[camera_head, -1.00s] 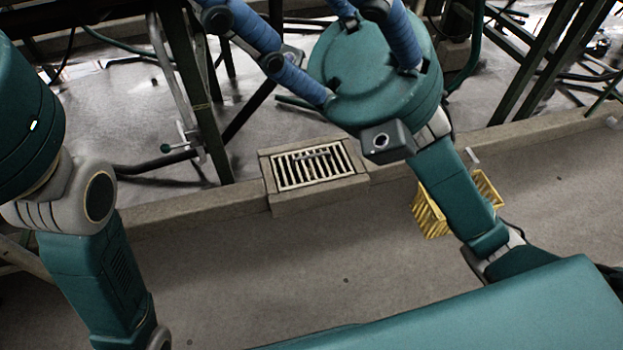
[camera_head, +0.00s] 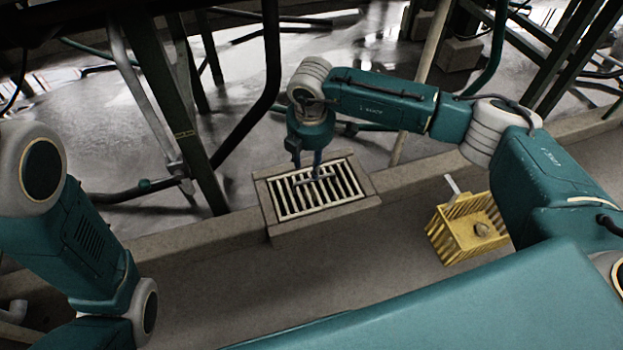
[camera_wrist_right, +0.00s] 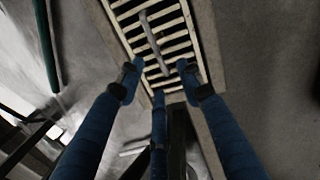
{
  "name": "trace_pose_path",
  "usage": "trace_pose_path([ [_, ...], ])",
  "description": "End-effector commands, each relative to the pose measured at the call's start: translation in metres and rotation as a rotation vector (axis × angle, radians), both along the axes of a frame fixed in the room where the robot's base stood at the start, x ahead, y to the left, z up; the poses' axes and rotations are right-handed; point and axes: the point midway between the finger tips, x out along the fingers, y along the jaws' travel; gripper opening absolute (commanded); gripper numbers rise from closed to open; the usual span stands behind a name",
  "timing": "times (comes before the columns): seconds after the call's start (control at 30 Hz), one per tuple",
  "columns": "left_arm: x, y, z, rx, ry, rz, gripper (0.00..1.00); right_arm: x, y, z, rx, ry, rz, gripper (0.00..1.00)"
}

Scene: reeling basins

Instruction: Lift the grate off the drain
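The pale slatted grate (camera_head: 290,198) lies flat in the drain's stone surround (camera_head: 285,232) in the head view. A grey bar handle (camera_head: 312,179) stands on it near the middle. My right gripper (camera_head: 318,168) points down just above the grate, close to the handle. In the right wrist view, its blue fingers (camera_wrist_right: 160,83) are spread apart with nothing between them. There the handle (camera_wrist_right: 153,42) runs over the grate (camera_wrist_right: 180,45) beyond the fingertips, apart from them as far as I can see. My left gripper is out of view; only left arm links show.
A yellow slatted basket (camera_head: 450,240) with a small roundish lump (camera_head: 482,229) in it stands right of the drain. Dark green frame legs (camera_head: 185,125) and pipes stand behind the drain on the left. The floor in front of the drain is clear.

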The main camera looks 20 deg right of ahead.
Motion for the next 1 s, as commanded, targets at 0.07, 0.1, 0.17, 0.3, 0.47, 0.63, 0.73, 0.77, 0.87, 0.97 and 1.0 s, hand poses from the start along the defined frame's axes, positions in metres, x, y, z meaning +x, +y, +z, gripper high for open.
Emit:
trace_pose_path([
  [0.07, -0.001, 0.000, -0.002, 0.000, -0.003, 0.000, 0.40, 0.005, -0.014, -0.005, -0.041, -0.010, -0.043, 0.37],
  [0.1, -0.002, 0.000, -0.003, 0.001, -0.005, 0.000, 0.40, 0.006, -0.017, -0.009, -0.050, -0.013, -0.052, 0.37],
  [0.17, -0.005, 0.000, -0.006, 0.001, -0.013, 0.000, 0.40, 0.007, -0.019, -0.016, -0.056, -0.015, -0.057, 0.37],
  [0.3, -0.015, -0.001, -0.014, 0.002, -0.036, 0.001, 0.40, 0.010, -0.020, -0.039, -0.054, -0.015, -0.056, 0.37],
  [0.47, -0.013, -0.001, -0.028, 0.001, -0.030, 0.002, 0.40, 0.014, -0.021, -0.059, -0.052, -0.014, -0.054, 0.37],
  [0.63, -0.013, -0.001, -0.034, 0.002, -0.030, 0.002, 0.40, 0.015, -0.020, -0.065, -0.049, -0.015, -0.052, 0.37],
  [0.73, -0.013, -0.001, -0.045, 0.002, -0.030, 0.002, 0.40, 0.016, -0.018, -0.076, -0.049, -0.015, -0.052, 0.37],
  [0.77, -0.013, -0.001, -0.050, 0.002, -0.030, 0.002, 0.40, 0.016, -0.018, -0.080, -0.048, -0.015, -0.052, 0.37],
  [0.87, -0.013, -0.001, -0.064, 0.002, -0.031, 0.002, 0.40, 0.018, -0.016, -0.092, -0.049, -0.016, -0.052, 0.37],
  [0.97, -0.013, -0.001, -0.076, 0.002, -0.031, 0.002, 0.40, 0.019, -0.017, -0.105, -0.050, -0.016, -0.053, 0.37],
  [1.0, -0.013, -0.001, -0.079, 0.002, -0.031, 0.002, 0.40, 0.020, -0.018, -0.108, -0.049, -0.016, -0.053, 0.37],
])
